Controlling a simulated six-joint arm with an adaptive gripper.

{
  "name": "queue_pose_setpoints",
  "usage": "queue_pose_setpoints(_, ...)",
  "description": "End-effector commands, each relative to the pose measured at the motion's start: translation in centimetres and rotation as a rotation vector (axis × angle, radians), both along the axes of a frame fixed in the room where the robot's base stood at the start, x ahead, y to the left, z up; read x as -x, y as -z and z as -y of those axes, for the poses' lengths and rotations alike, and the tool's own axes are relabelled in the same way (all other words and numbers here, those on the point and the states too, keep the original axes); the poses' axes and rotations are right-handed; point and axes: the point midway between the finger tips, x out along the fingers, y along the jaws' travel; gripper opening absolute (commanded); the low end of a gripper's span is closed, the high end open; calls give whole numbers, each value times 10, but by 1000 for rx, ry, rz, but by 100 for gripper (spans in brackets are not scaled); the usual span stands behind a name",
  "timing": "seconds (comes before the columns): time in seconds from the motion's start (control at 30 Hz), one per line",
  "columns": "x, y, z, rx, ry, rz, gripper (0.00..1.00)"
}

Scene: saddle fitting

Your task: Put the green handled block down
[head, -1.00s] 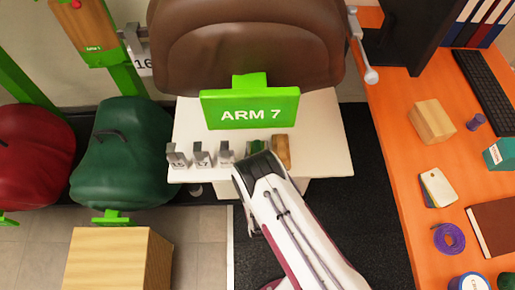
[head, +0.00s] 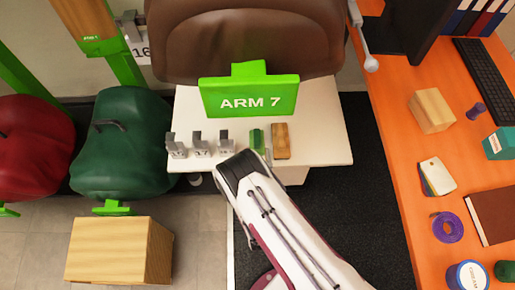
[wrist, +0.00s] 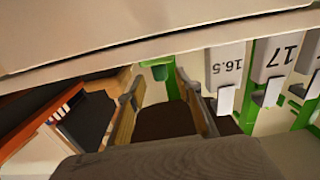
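A green block (head: 257,139) stands on the white shelf (head: 325,130) in the head view, just left of a brown wooden block (head: 281,140). A separate handle cannot be made out at this size. My arm's end lies in front and below it, and in the head view hides my gripper. In the wrist view the two fingers of my gripper (wrist: 158,82) stand apart with nothing clearly held between them. A dark brown surface and a small green shape (wrist: 160,70) show beyond them; I cannot tell whether that shape is the block.
Several grey metal pieces (head: 200,145) stand left of the green block. A green ARM 7 sign (head: 249,97) hangs above the shelf, before a brown saddle (head: 240,40). An orange desk (head: 400,160) with items is at right, a wooden box (head: 110,250) at lower left.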

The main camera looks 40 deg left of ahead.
Motion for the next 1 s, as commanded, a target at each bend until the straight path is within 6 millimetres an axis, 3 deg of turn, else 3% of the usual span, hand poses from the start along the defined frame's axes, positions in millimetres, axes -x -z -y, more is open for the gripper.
queue_pose_setpoints(0.6, 4, 0, 4, 0, 0, 0, 34)
queue_pose_setpoints(0.67, 4, 0, 4, 0, 0, 0, 50)
queue_pose_setpoints(1.0, 4, 0, 4, 1, 0, -1, 50)
